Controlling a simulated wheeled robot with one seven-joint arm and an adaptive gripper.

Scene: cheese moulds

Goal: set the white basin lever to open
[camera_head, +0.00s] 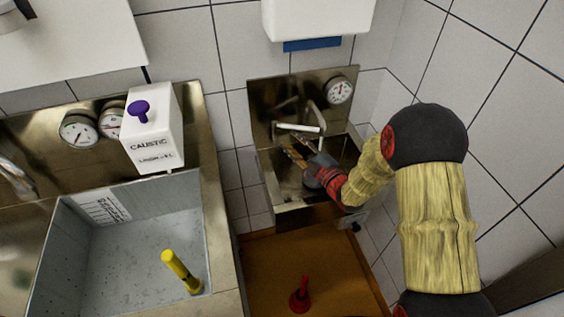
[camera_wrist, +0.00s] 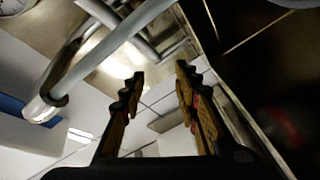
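The small steel basin (camera_head: 300,212) is on the wall in the middle of the head view, with a steel splashback (camera_head: 262,100) behind it. A white bar (camera_head: 298,128), apparently the white basin lever, lies roughly level in front of the splashback, beside a curved metal spout (camera_head: 318,112). My gripper (camera_head: 294,152) is over the basin, just below and in front of the white bar. In the wrist view my gripper (camera_wrist: 160,80) has its two fingers apart with nothing between them. A grey pipe (camera_wrist: 105,55) crosses the upper left there. I cannot tell whether a finger touches the lever.
A round gauge (camera_head: 339,90) is at the splashback's right. A white dispenser (camera_head: 330,15) hangs above. Left stand a large sink (camera_head: 140,235), a caustic container (camera_head: 153,130) and a yellow handle (camera_head: 180,270). A red object (camera_head: 300,296) is below on an orange-brown surface (camera_head: 262,265).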

